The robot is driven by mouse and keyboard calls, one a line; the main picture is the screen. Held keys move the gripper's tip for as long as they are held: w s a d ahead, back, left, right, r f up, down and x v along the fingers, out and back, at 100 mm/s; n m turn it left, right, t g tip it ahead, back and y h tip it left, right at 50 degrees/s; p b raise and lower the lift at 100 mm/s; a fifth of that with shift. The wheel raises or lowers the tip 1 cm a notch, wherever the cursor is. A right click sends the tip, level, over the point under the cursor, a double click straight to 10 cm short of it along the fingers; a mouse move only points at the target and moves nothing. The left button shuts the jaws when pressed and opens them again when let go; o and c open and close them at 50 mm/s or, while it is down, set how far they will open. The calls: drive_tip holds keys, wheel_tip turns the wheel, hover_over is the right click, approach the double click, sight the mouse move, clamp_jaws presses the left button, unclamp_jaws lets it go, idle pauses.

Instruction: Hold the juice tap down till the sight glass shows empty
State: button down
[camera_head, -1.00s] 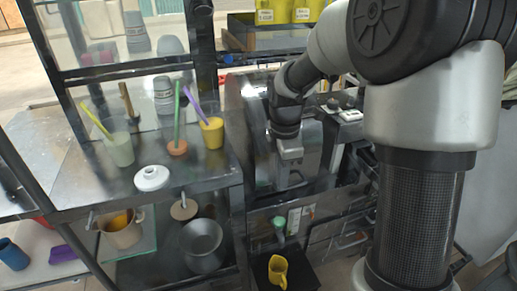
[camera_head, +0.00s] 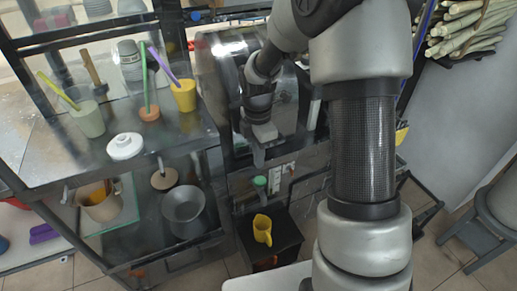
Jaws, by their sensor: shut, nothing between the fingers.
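My gripper (camera_head: 259,158) is shut and empty. It points down in front of the dark metal press (camera_head: 216,100). Just below the fingertips is a green-topped part that looks like the juice tap (camera_head: 260,182); a small gap seems to lie between them. A pale upright panel (camera_head: 281,177) beside the tap may be the sight glass; its level is too small to read. A yellow jug (camera_head: 262,230) stands below the tap on a black stand (camera_head: 284,238).
A metal shelf (camera_head: 70,160) on the left holds cups, a white lid (camera_head: 125,146) and a yellow cup (camera_head: 184,95) with a purple stick. A grey pot (camera_head: 184,210) is on its lower level. Sugarcane stalks (camera_head: 465,28) lie upper right.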

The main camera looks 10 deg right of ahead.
sight(260, 181)
wheel_tip(260, 181, down, 6)
drive_tip(key=shift+f+b, duration=0.2)
drive_tip(key=shift+b, duration=0.4)
wheel_tip(260, 181, down, 2)
drive_tip(key=shift+s+f+b, duration=0.1)
drive_tip(key=shift+b, duration=0.35)
drive_tip(key=shift+s+f, duration=0.1)
drive_tip(key=shift+f, duration=0.1)
drive_tip(key=shift+s+d+f, duration=0.1)
drive_tip(key=shift+s, duration=0.05)
idle(1.4)
idle(2.1)
drive_tip(key=shift+r+p, duration=0.45)
drive_tip(key=shift+r, duration=0.05)
wheel_tip(260, 181, up, 14)
drive_tip(key=p, duration=0.4)
drive_tip(key=shift+w+f, duration=0.15)
drive_tip(key=shift+w, duration=0.25)
